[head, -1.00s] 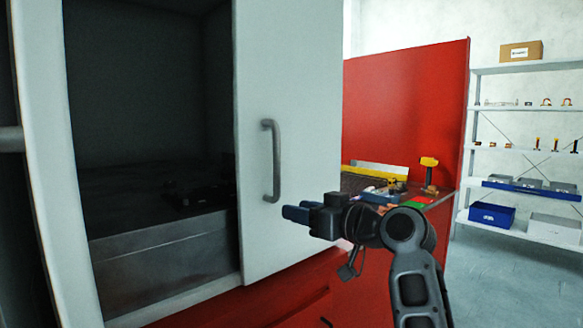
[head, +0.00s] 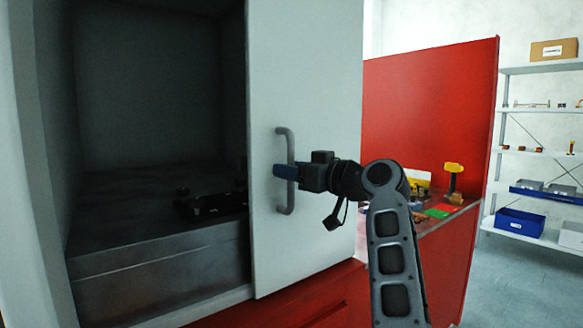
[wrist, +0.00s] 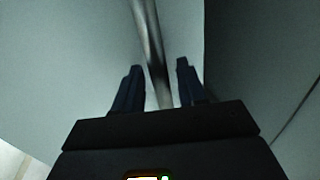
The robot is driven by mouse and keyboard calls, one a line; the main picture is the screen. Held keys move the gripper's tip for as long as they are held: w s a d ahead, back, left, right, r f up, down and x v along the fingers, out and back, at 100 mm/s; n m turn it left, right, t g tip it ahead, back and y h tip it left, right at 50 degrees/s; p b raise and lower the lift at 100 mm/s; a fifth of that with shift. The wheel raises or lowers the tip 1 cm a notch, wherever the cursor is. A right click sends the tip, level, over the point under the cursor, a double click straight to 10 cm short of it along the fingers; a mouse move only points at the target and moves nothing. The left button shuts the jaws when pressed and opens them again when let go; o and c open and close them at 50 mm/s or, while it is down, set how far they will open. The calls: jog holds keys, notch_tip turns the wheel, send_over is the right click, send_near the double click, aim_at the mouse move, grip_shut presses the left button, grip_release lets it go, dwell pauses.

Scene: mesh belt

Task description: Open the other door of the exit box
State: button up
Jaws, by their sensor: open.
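The exit box (head: 150,90) stands on the left in the head view, with its dark interior showing through an open front. A pale grey door (head: 320,90) stands at the right of this opening. It carries a vertical grey bar handle (head: 287,140). My gripper (head: 285,172) is at the middle of the handle, reaching in from the right. In the wrist view my gripper (wrist: 160,68) is open, with the handle (wrist: 149,40) running between its two dark fingers. I cannot tell whether either finger touches the bar.
A small dark object (head: 210,205) lies inside the box on a metal floor. A red panel (head: 430,110) and a bench with a yellow-topped tool (head: 453,170) are behind my arm. White shelves (head: 535,150) stand at the far right, with clear floor before them.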

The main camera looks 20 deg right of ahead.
jog(key=shift+w+a, duration=0.1)
jog(key=shift+w, duration=0.05)
jog(key=shift+c, duration=0.3)
grip_shut()
